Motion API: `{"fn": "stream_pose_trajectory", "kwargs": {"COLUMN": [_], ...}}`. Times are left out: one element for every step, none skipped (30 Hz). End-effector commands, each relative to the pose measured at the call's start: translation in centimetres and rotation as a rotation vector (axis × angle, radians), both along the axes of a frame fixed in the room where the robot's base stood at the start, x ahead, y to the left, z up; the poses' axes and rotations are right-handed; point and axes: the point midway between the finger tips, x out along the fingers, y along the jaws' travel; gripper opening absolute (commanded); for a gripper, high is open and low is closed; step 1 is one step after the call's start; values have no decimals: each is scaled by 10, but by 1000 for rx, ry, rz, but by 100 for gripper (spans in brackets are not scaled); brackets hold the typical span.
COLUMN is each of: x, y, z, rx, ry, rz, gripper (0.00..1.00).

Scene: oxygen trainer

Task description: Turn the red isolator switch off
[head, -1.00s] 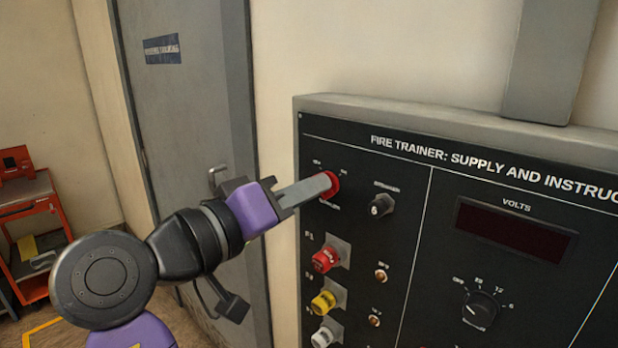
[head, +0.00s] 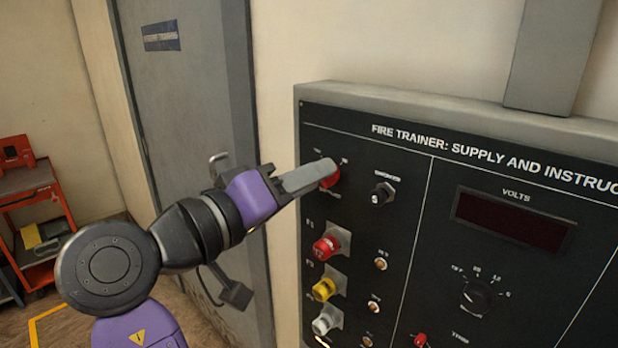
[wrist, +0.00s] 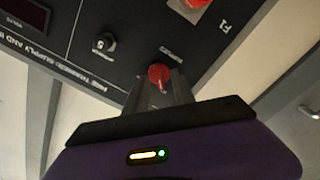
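The red isolator switch (head: 330,178) is a round red knob at the upper left of the black trainer panel. In the head view my gripper (head: 322,172) reaches it from the left, and a grey finger covers part of the knob. In the wrist view the red knob (wrist: 159,75) sits between the tips of my two grey fingers (wrist: 158,88). I cannot tell whether both fingers press on it. The switch's pointer direction is hidden, and its small labels are too blurred to read.
A small black knob (head: 382,194) sits just right of the switch. Red (head: 327,247), yellow (head: 325,289) and white (head: 325,321) fittings stick out below it. A voltage display (head: 512,219) and rotary dial (head: 476,296) are further right. A grey door (head: 190,110) stands behind my arm.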

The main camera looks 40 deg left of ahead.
Motion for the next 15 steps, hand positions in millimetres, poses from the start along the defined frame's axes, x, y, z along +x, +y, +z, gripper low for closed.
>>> {"fn": "stream_pose_trajectory", "kwargs": {"x": [0,0,0,-1,-2,-5,-8,-12,-18,-23,-28,-35,-40,-45,-51], "y": [0,0,0,0,0,1,1,2,3,3,3,4,4,5,5], "z": [0,0,0,0,0,0,-1,-1,-1,-2,-2,-2,-2,-2,-2], "rx": [0,1,1,1,1,2,2,2,2,2,1,2,2,2,2], "ry": [0,0,0,0,-1,-1,-2,-2,-1,-1,-1,-2,-2,-2,-1], "rz": [0,0,0,0,1,1,1,3,4,4,4,4,3,4,4], "gripper": [31,31,31,31,31,31,31,31,31,31,31,31,31,31,31]}}
